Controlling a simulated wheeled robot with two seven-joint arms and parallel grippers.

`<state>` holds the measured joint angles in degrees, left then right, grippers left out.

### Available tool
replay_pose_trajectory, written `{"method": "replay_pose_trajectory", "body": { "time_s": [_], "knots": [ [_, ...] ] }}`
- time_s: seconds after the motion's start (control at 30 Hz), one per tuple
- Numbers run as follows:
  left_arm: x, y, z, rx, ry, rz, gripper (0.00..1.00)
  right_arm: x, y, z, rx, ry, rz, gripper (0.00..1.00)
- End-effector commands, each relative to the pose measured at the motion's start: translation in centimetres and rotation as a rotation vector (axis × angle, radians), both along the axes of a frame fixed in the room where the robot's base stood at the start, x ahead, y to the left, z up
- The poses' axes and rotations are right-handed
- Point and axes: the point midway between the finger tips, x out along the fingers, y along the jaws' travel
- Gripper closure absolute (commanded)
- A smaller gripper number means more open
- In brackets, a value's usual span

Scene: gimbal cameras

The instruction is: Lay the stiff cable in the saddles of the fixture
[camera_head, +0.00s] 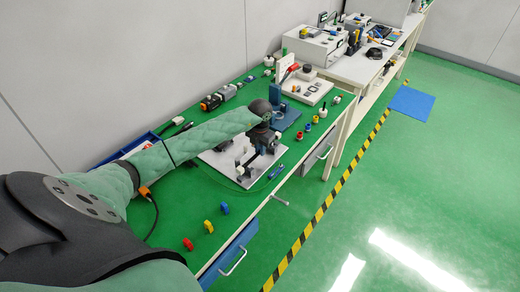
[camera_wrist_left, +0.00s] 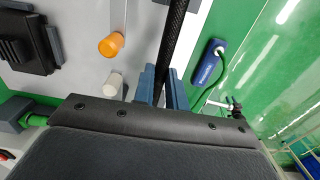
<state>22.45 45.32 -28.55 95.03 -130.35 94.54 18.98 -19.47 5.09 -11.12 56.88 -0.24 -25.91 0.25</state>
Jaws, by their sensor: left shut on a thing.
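My left gripper (camera_head: 263,148) is over the pale fixture plate (camera_head: 222,160) on the green bench, partly hidden by its own wrist. In the left wrist view its blue fingers (camera_wrist_left: 162,88) are shut on the stiff cable (camera_wrist_left: 175,32), a black braided length that runs up out of the picture. The cable's lower end is hidden behind the gripper body. The plate (camera_wrist_left: 82,15) also shows in the wrist view, with an orange cylinder (camera_wrist_left: 111,45) and a black block (camera_wrist_left: 27,42) on it. I cannot tell whether the cable touches any saddle. My right gripper is not in view.
A blue device (camera_wrist_left: 207,62) with a green lead lies at the plate's right side in the wrist view. Red, yellow and blue pieces (camera_head: 208,226) stand near the bench's front. A blue stand (camera_head: 286,115) is behind the plate. A blue tray (camera_head: 140,148) is at left.

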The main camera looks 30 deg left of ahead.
Motion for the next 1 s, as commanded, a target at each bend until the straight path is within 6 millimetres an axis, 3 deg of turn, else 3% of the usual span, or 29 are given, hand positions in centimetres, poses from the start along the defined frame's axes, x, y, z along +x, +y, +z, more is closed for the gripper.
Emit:
{"method": "replay_pose_trajectory", "body": {
  "time_s": [1.0],
  "knots": [
    [0.03,0.02,-0.05,0.000,0.000,0.000,1.00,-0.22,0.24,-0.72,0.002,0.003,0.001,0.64]
  ]
}}
